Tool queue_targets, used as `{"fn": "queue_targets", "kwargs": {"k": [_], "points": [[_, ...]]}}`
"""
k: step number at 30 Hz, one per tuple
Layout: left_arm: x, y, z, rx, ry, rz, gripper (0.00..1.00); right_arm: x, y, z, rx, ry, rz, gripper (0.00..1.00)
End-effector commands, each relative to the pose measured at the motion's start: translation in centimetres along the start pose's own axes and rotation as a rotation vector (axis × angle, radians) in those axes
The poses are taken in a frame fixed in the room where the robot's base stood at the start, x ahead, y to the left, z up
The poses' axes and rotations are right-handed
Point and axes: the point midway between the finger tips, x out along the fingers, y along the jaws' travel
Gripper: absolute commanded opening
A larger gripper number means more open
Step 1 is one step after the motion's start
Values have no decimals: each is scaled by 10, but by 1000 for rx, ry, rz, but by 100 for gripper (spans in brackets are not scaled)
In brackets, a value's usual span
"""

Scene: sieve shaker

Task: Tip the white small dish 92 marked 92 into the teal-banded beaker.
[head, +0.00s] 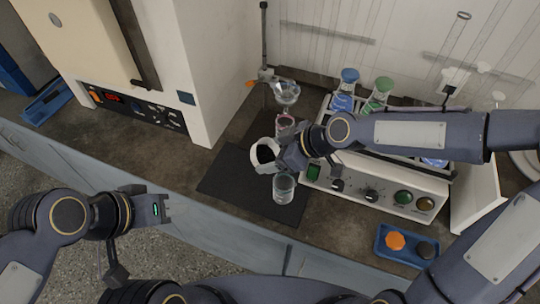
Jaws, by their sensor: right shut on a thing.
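My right gripper (283,153) is shut on the rim of a white small dish (256,162) over the dark mat. The dish is tilted and its dark inside shows; the number on it cannot be read. A clear glass beaker (283,190) stands on the mat just below the gripper in the picture; its band colour is hard to tell. Another glass vessel with a pinkish band (284,122) stands behind, under a glass funnel (286,90). My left gripper (164,208) is open and empty, in front of the bench edge.
A blue tray (408,258) holds an orange and a dark round item. An oven-like cabinet (135,115) stands left. The mat's left part (228,178) is clear.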

Motion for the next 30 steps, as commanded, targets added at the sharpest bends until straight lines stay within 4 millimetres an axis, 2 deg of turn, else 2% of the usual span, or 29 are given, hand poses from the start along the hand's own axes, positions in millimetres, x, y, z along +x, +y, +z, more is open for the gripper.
{"fn": "queue_targets", "kwargs": {"k": [1,18,30], "points": [[6,-3,3,0,0,0,36,2,0,6,9,29,-3,50],[48,-22,25,0,-1,0,36,-8,0,22,6,416,-1,50],[81,-37,41,0,-1,0,36,-12,0,31,3,601,-1,50]]}}
